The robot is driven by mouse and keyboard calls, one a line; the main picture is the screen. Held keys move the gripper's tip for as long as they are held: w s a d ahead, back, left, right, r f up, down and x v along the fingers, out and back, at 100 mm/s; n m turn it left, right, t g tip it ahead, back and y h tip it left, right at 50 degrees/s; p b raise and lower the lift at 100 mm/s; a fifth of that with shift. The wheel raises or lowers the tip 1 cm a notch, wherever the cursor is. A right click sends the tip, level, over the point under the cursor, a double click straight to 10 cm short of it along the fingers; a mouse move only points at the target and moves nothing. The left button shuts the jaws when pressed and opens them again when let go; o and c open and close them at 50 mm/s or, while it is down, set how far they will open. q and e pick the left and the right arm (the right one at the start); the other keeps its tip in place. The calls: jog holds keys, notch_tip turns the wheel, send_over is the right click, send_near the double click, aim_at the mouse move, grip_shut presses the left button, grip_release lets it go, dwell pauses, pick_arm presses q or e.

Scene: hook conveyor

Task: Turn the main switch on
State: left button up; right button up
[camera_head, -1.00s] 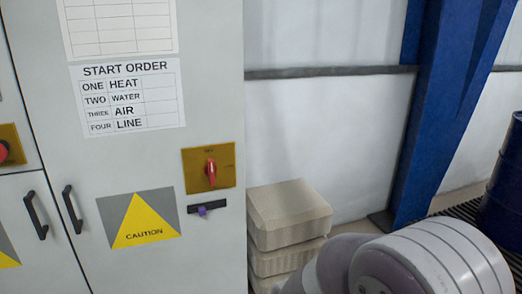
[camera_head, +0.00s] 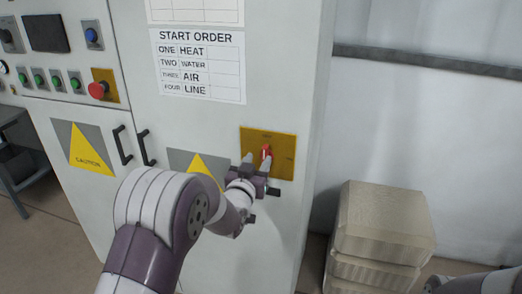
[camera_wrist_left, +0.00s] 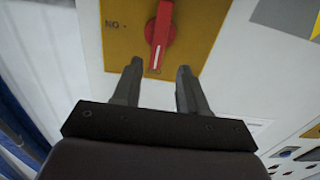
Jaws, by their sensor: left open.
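The main switch is a red rotary handle (camera_head: 266,151) on a yellow plate (camera_head: 287,142) on the grey cabinet front. Its handle stands upright in the head view. In the left wrist view the red handle (camera_wrist_left: 160,24) points along the view, with lettering on the plate (camera_wrist_left: 118,40) beside it. My left gripper (camera_head: 256,163) is just in front of the switch. In the left wrist view its fingers (camera_wrist_left: 159,67) are spread, with the handle lined up between and just beyond the tips; no contact shows. My right gripper is not in view.
The cabinet has a START ORDER sheet (camera_head: 200,66), black door handles (camera_head: 146,147) and a red emergency button (camera_head: 98,90) among other controls. A stack of beige blocks (camera_head: 385,225) stands right of the cabinet. Part of my right arm shows at the lower right.

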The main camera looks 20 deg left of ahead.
aim_at(264, 154)
pick_arm(q)
jog(key=w, duration=0.1)
jog(key=w+d, duration=0.1)
jog(key=w, duration=0.1)
jog(key=shift+w+p, duration=0.25)
jog(key=shift+p, duration=0.05)
jog(key=shift+a, duration=0.2)
grip_shut()
